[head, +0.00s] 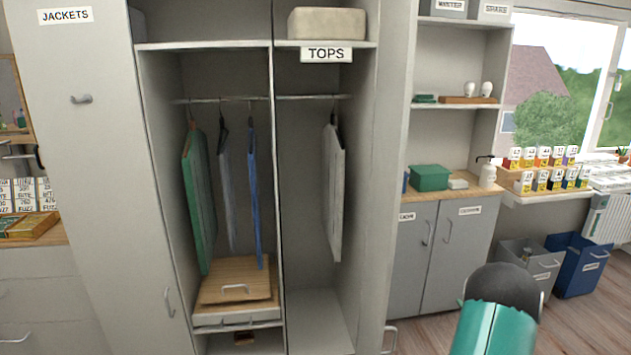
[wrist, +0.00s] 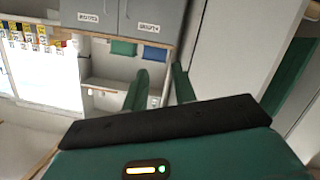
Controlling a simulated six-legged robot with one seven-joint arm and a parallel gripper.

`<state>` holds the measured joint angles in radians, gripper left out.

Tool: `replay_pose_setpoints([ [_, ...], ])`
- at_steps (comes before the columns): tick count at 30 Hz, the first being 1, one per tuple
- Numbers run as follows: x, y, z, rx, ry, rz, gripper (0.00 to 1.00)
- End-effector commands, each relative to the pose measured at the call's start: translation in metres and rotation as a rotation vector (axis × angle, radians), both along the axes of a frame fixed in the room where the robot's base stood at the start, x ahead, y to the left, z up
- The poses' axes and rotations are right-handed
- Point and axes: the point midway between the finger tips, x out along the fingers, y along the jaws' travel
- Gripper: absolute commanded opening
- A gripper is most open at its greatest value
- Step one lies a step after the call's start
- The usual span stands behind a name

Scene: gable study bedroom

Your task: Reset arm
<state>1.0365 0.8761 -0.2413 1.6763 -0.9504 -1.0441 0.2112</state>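My gripper (wrist: 161,84) shows in the wrist view as two green fingers, set apart with a gap between them. It is open, and nothing is seen between the fingers. Behind the gap are a pale wall and grey cupboard doors. In the head view a green and dark grey part of my arm (head: 495,325) stands at the lower right, in front of the floor. The fingers cannot be made out there.
An open wardrobe (head: 375,200) with hanging clothes fills the middle of the head view. Grey cupboards (head: 470,245) with shelves stand right of it. A grey bin (head: 530,262) and a blue bin (head: 577,268) are at the right. Wooden floor (head: 585,325) shows beside my arm.

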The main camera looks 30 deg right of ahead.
Motion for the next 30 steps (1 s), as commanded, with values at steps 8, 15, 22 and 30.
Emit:
replay_pose_setpoints([
  [8, 0.073, 0.056, 0.102, -0.013, 0.049, -0.103, 0.27],
  [15, 0.107, 0.133, 0.169, 0.035, 0.096, -0.165, 0.27],
  [22, 0.114, 0.224, 0.217, 0.114, 0.155, -0.189, 0.27],
  [30, 0.093, 0.343, 0.249, 0.231, 0.255, -0.165, 0.27],
])
